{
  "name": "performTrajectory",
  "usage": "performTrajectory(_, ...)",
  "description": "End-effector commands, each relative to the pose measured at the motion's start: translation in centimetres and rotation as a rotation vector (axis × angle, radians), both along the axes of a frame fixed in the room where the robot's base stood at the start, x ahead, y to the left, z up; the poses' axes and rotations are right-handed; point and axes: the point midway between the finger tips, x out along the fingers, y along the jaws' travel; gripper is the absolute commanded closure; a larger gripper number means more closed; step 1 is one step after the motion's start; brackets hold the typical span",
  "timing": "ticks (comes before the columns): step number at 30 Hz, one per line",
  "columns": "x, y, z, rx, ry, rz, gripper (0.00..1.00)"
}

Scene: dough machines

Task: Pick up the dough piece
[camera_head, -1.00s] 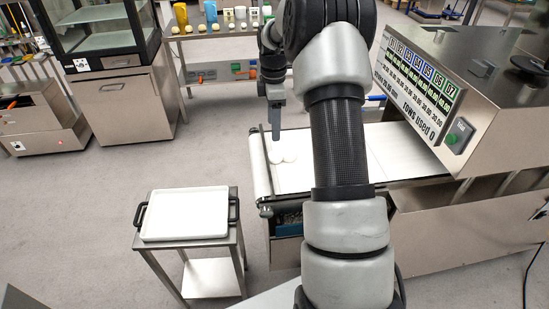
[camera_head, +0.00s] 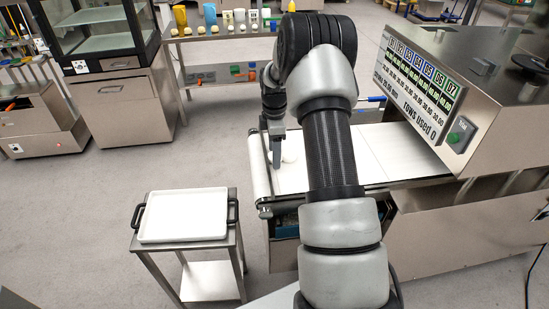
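A round white dough piece (camera_head: 289,156) rests near the left end of the white conveyor belt (camera_head: 378,152). My gripper (camera_head: 276,164) points down at the belt's left end, just left of this dough piece. Its fingers are low, near belt height, and cover the spot where another pale piece showed earlier. The fingers appear as one narrow grey shape, so I cannot tell whether they are open or whether dough is between them.
A white tray (camera_head: 185,238) with black handles sits on a small metal cart (camera_head: 240,262) at lower left. The dough machine (camera_head: 470,95) with its display stands at right. A shelf (camera_head: 222,38) with containers is behind. Grey floor lies open at left.

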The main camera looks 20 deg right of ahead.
Motion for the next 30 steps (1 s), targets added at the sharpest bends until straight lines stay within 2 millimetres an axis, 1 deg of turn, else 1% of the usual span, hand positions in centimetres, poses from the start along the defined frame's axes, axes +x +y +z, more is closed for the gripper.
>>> performTrajectory(3, 0.0, 0.0, 0.1, 0.0, -0.001, 0.0, 0.41)
performTrajectory(11, 0.0, 0.0, 0.1, 0.0, -0.001, 0.0, 0.85)
performTrajectory(17, 0.0, 0.0, 0.1, 0.0, -0.001, 0.0, 0.85)
performTrajectory(20, 0.1, 0.0, 0.6, -0.001, -0.002, -0.001, 0.85)
performTrajectory(23, 0.1, 0.0, 2.0, -0.001, -0.004, -0.001, 0.85)
performTrajectory(30, 0.1, 0.0, 6.9, 0.0, -0.004, 0.0, 0.85)
